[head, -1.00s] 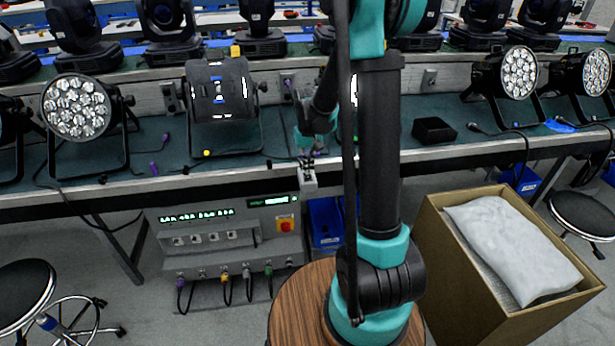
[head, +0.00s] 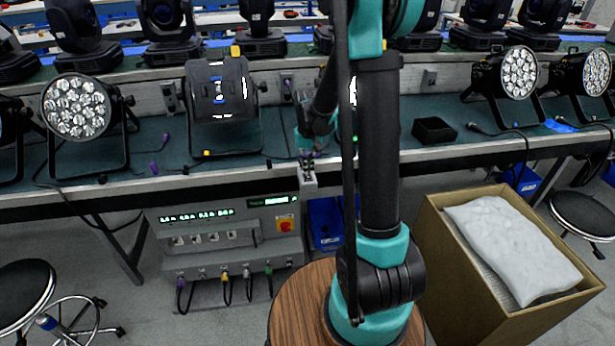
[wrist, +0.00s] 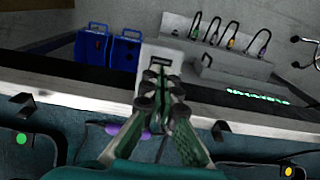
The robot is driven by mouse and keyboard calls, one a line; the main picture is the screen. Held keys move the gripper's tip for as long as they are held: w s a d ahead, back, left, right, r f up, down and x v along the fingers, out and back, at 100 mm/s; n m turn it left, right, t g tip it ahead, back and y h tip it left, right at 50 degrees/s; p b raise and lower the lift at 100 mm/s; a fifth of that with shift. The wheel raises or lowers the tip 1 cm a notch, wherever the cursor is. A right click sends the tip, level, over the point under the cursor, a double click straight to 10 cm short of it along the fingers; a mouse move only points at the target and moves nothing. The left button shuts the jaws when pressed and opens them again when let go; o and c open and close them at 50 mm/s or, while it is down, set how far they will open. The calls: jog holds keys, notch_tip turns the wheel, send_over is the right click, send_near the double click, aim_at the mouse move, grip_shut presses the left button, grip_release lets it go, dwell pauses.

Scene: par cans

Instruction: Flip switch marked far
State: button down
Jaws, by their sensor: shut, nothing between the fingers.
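A small light-grey box (head: 308,181) is fixed at the bench's front edge. It also shows in the wrist view (wrist: 151,58), just beyond my fingertips, with a dark slot or part on its face. My gripper (head: 306,157) is over the bench edge, right at the box. In the wrist view my gripper (wrist: 162,78) is shut and empty, its dark fingertips overlapping the box in the picture; I cannot tell whether they touch it. No label reading "far" is legible, and any switch on the box is hidden or too small to make out.
Under the bench stands a grey power unit (head: 220,262) with green displays, a red knob, small switches and hanging cables. Blue bins (head: 325,224) are beside it. Par cans (head: 220,100) stand on the bench. An open carton (head: 465,265) is at the right.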

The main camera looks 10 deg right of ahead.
aim_at(308, 177)
jog(key=shift+f, duration=0.8)
dwell(0.4)
jog(key=shift+r, duration=3.55)
jog(key=s+d+f+t, duration=0.1)
jog(key=s+d+t, duration=0.1)
jog(key=s, duration=0.9)
jog(key=s+d+f+t, duration=0.1)
jog(key=s+d+t, duration=0.1)
jog(key=s, duration=0.9)
jog(key=shift+f, duration=0.15)
jog(key=c, duration=2.3)
grip_release()
